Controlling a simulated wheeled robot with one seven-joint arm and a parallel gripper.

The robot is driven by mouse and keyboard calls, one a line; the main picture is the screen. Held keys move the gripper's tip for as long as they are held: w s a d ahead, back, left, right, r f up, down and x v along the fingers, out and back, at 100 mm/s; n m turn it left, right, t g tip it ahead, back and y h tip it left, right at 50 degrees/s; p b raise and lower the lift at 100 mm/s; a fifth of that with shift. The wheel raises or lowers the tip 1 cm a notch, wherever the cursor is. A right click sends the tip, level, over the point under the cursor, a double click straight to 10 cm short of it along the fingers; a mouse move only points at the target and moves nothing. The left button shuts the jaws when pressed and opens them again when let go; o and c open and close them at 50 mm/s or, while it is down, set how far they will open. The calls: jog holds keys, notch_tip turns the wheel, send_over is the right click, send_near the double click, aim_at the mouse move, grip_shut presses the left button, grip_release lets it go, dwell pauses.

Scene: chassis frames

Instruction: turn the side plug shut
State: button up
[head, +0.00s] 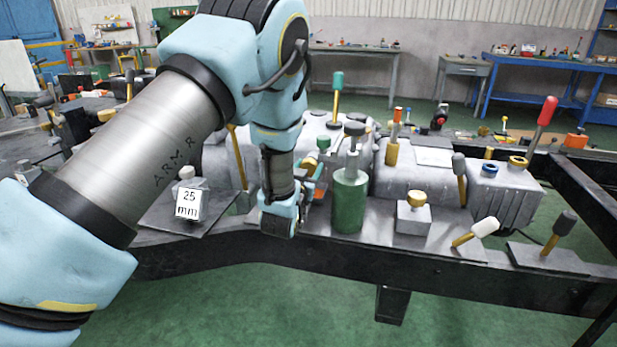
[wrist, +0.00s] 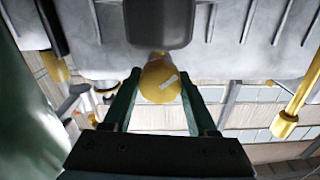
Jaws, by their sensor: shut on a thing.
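The side plug (wrist: 157,88) is a rounded yellow knob with a pale mark on its face, in the middle of the wrist view. It sits at the side of a grey housing (wrist: 100,50), below a dark block. My gripper (wrist: 160,76) is shut on the plug, with one dark green finger on each side of it. In the head view my gripper is at the housing's near side, left of the green cylinder, and my own arm hides much of it. I cannot make out the plug clearly there, nor how far it is screwed in.
A green cylinder (head: 349,202) with a dark top stands close to the right of my gripper. A grey block with a yellow cap (head: 413,215) and a white-tipped lever (head: 484,228) are further right. A "25 mm" block (head: 188,203) stands left. The black chassis rail (head: 340,255) runs in front.

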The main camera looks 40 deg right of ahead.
jog(key=m+b, duration=0.3)
jog(key=m, duration=0.2)
jog(key=shift+f, duration=0.15)
jog(key=shift+m+b, duration=0.7)
jog(key=shift+m, duration=0.6)
jog(key=o, duration=1.4)
jog(key=shift+c, duration=0.2)
jog(key=shift+s+a, duration=0.1)
jog(key=b+v, duration=0.1)
jog(key=v, duration=0.9)
jog(key=shift+a+b, duration=0.25)
jog(key=shift+b, duration=0.1)
jog(key=shift+s, duration=0.15)
